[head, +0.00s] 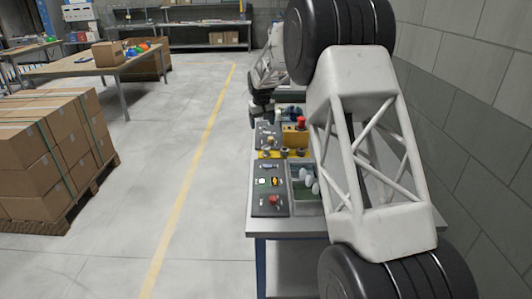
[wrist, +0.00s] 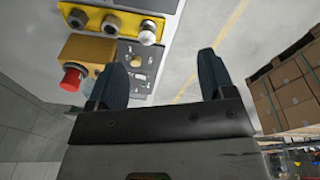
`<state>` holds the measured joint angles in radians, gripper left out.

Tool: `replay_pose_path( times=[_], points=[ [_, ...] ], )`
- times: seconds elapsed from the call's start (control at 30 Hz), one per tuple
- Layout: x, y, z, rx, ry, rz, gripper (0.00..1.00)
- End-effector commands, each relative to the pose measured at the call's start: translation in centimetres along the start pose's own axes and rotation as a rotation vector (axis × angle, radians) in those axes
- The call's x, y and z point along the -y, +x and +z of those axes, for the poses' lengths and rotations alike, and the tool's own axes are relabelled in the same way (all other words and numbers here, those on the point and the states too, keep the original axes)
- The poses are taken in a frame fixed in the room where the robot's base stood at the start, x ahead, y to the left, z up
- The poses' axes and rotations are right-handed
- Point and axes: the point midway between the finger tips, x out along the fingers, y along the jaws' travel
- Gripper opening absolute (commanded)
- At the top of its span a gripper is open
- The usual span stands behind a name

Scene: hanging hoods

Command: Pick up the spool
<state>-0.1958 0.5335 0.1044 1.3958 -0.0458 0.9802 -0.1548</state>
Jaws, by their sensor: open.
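My gripper (head: 262,106) is at the far part of the workbench, above its left edge, partly behind my arm in the head view. In the wrist view its two dark fingers (wrist: 160,68) are apart with nothing between them. I cannot surely pick out the spool. Small white rounded pieces (head: 309,181) are in a green-grey bin (head: 305,207) on the near part of the bench, partly hidden by my arm; I cannot tell whether one is the spool.
A block wall stands at right. Stacked cartons (head: 60,150) are at left, with open floor between.

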Motion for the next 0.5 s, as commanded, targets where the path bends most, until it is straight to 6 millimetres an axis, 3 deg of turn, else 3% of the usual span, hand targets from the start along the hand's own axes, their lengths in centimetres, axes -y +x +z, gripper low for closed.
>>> replay_pose_path(
  times=[0.5],
  points=[
    [-2.7,6.8,-5.3,0.058,-0.273,-0.037,0.76]
  ],
)
